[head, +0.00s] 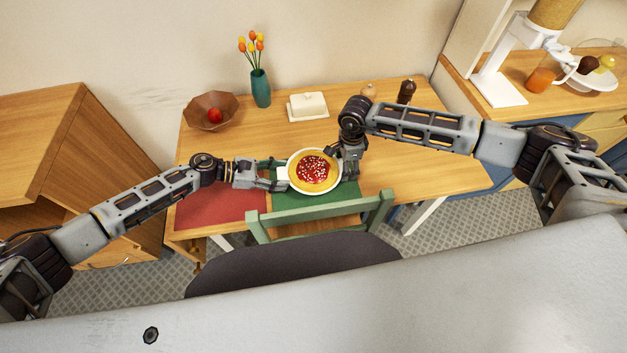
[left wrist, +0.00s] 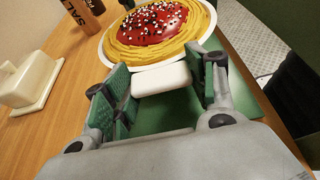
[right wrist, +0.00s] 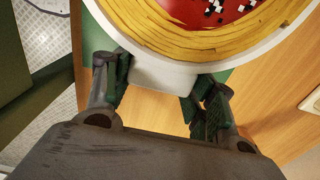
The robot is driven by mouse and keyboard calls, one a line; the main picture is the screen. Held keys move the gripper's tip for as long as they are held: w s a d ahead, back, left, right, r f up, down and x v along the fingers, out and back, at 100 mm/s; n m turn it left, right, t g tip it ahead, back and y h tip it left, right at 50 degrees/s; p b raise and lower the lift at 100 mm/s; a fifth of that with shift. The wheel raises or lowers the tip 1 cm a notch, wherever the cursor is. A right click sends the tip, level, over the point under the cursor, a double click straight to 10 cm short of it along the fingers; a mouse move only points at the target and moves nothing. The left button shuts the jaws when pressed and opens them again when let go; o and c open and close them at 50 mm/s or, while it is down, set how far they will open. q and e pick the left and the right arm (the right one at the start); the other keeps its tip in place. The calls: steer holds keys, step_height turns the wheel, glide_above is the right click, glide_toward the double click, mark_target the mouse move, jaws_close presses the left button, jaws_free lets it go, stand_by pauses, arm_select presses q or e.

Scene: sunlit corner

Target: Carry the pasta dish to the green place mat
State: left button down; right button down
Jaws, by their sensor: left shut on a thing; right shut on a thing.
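The pasta dish (head: 313,171) is a round white dish with side handles, holding yellow pasta with red sauce and white bits. My left gripper (head: 277,176) is shut on its left handle, which shows in the left wrist view (left wrist: 161,79). My right gripper (head: 349,166) is shut on the opposite handle, seen in the right wrist view (right wrist: 163,76). The dish looks level and is over the back part of the green place mat (head: 310,206). The mat's front part shows; the dish hides some of the rest. I cannot tell whether the dish touches the mat.
A red mat (head: 215,208) lies to the left on the wooden table (head: 432,163). A green chair (head: 322,210) stands at the front edge. Behind are a brown bowl (head: 204,117), a vase of tulips (head: 261,89), a butter dish (head: 308,107) and a dark mill (head: 406,92).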

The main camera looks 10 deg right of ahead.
arm_select(q)
steer(key=shift+s+d+f+b, duration=0.15)
steer(key=shift+d+f+b, duration=0.2)
steer(key=shift+d+b, duration=0.15)
arm_select(e)
steer(key=shift+a+f, duration=0.5)
steer(key=shift+a, duration=0.1)
arm_select(q)
steer(key=c, duration=0.5)
jaws_free()
steer(key=shift+a, duration=0.1)
arm_select(e)
steer(key=c, duration=0.5)
jaws_free()
steer(key=shift+d, duration=0.1)
arm_select(q)
steer(key=shift+a+f, duration=0.1)
steer(key=shift+a, duration=0.15)
arm_select(e)
steer(key=shift+d, duration=0.2)
arm_select(q)
steer(key=shift+a, duration=0.1)
steer(key=shift+a, duration=0.45)
arm_select(e)
steer(key=shift+d+f, duration=0.1)
arm_select(q)
steer(key=shift+v, duration=5.4)
arm_select(e)
step_height(320, 180, up, 12)
